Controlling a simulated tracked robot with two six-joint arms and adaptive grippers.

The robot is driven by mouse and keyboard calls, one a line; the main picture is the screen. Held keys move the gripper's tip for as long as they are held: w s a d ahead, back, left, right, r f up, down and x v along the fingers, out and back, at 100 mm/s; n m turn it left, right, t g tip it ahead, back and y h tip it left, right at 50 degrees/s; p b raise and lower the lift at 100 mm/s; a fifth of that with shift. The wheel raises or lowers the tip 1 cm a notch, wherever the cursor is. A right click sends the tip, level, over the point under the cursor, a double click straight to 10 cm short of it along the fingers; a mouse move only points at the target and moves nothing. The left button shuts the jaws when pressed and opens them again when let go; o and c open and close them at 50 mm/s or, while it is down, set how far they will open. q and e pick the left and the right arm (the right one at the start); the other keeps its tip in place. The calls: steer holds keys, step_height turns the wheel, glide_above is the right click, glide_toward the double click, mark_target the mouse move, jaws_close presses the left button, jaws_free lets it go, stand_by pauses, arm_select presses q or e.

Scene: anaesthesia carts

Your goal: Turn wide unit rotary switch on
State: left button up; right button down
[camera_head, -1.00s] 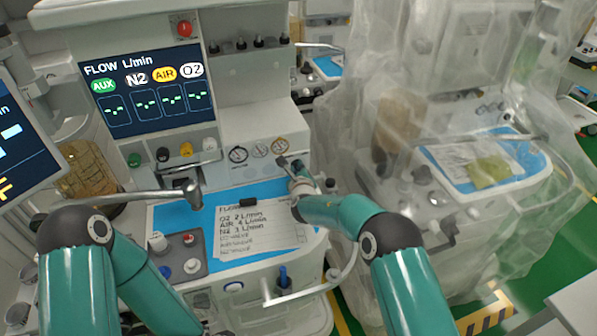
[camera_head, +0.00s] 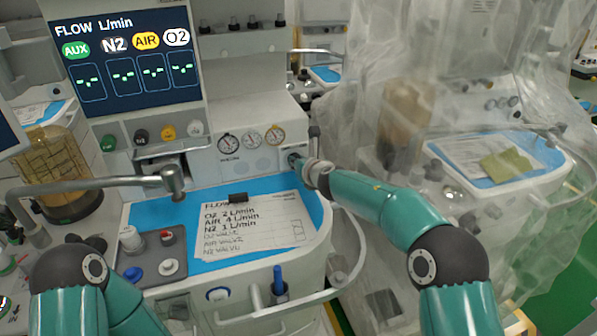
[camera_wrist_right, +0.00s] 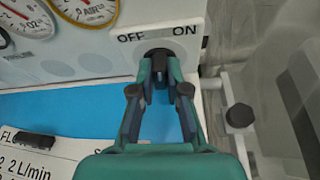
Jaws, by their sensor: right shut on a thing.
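The black rotary switch (camera_wrist_right: 159,58) sits on the front panel of the anaesthesia unit (camera_head: 215,155), between the labels OFF on its left and ON on its right. My right gripper (camera_wrist_right: 159,84) is shut on the switch knob, one finger on each side, in the right wrist view. The knob looks about upright, between the two labels. In the head view the right gripper (camera_head: 296,160) reaches the panel right of the gauges, and the switch is mostly hidden behind it. My left arm shows at the lower left; its gripper is not in view.
Round gauges (camera_head: 251,139) are left of the switch. A paper sheet (camera_head: 250,225) lies on the blue worktop (camera_head: 180,212) below. A metal rail (camera_wrist_right: 235,112) is just right of the gripper. A plastic-covered unit (camera_head: 470,130) stands further right.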

steer(key=shift+d+m+y+b, duration=0.15)
steer(key=shift+m+y+b, duration=0.35)
steer(key=shift+m+b, duration=0.3)
steer(key=shift+w+f+m+y+b, duration=0.1)
steer(key=shift+m+y+b, duration=0.2)
steer(key=shift+m+b, duration=0.15)
steer(key=shift+d+m+y+b, duration=0.1)
steer(key=shift+m+y+b, duration=0.35)
steer(key=shift+m, duration=0.3)
steer(key=c, duration=1.2)
jaws_free()
steer(key=shift+o, duration=0.2)
steer(key=shift+w+f, duration=0.1)
steer(key=shift+w, duration=0.05)
